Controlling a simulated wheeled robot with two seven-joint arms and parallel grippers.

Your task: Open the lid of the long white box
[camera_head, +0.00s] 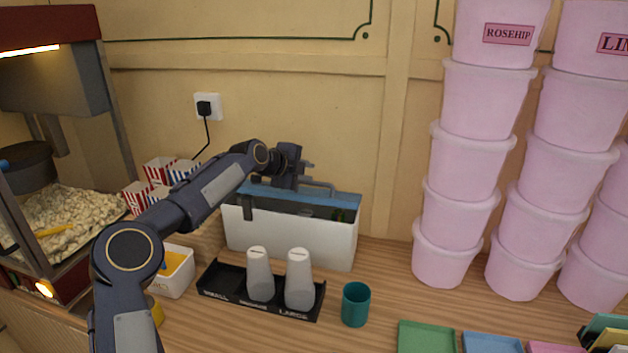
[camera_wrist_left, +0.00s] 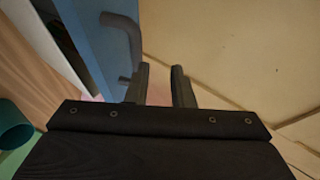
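The long white box (camera_head: 290,240) stands against the back wall in the head view. Its blue lid (camera_head: 335,198) is raised, and a dark opening shows between it and the front wall. A dark bar handle (camera_head: 322,186) is on the lid. My left gripper (camera_head: 307,173) is just above and behind the lid, near the handle. In the left wrist view, the fingers (camera_wrist_left: 160,85) are apart with nothing between them. There the handle (camera_wrist_left: 124,38) and lid (camera_wrist_left: 103,50) lie left of both fingers. Contact with the handle is unclear. My right gripper is not in view.
A black rack (camera_head: 222,292) with two pale dispensers (camera_head: 299,280) stands before the box, with a teal cup (camera_head: 355,304) to its right. Stacked pink tubs (camera_head: 455,215) stand on the right. A popcorn machine (camera_head: 60,95) and striped cartons (camera_head: 158,172) are on the left.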

